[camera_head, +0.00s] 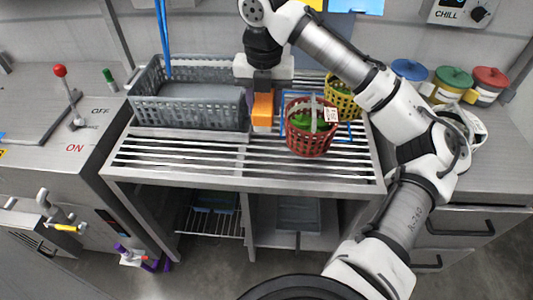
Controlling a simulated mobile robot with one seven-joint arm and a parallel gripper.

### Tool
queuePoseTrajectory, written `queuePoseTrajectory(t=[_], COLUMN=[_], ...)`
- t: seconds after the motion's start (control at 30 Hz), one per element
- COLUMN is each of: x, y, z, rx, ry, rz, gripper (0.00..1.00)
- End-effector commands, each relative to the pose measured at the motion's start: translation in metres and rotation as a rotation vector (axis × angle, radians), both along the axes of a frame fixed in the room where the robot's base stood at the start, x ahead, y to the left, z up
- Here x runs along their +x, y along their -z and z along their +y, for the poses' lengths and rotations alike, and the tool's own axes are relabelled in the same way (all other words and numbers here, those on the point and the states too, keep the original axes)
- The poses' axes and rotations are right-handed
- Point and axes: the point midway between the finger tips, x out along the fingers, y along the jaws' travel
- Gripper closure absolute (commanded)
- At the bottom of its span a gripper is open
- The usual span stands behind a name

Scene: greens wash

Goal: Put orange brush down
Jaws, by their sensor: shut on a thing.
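The orange brush (262,110) shows as an orange block below my gripper (263,90). My gripper is shut on it and points down over the slatted metal rack. The brush hangs between the grey crate and the red basket. I cannot tell whether its lower end touches the slats (190,160). The fingertips are partly hidden by the gripper body and the brush.
The grey mesh crate (190,113) stands left of the brush. The red basket (308,141) with greens stands close on its right, a yellow basket (345,104) behind. Lidded jars (452,82) stand at the right. The front slats are clear.

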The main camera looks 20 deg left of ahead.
Motion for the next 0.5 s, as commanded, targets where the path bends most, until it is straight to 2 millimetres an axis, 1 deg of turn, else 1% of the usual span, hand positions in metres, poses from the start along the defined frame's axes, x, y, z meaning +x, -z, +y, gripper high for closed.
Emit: queuePoseTrajectory(t=[0.03,0.3,0.4,0.5], x=[-0.001,-0.001,-0.001,0.0], y=[0.015,0.085,0.106,0.119], z=[0.0,0.0,0.0,0.0], rx=[0.002,0.002,0.002,-0.001], ry=[-0.002,0.0,0.001,0.001], rz=[0.007,0.006,0.005,0.002], gripper=[0.82,0.82,0.82,0.82])
